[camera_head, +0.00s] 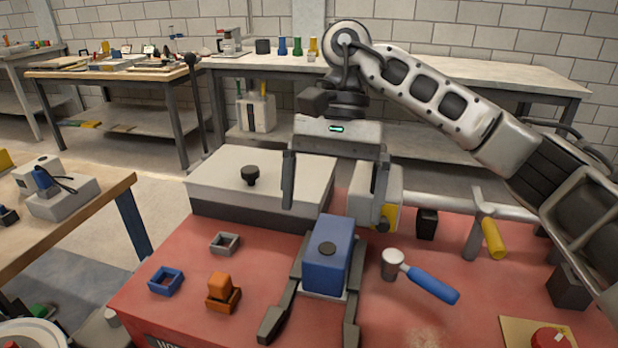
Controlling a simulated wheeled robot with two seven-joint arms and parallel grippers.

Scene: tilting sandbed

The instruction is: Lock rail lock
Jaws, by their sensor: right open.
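My right gripper (336,214) reaches in from the right and points down, its two dark fingers wide apart with nothing between them. It appears above and behind a blue block (325,268) with a black knob. The block sits between two dark rails (290,300) on the red table. A grey bracket with a yellow handle (493,238) stands at the right, by a silver bar (445,204). No part is labelled as the rail lock, so I cannot tell which it is. My left gripper is not in view.
The red table (240,305) holds a white lidded box (265,178), a blue-handled mallet (432,284), small orange (222,292), blue (165,281) and grey (225,243) pieces, and a red button (551,338). A white-and-yellow box (362,208) is partly hidden by my right finger.

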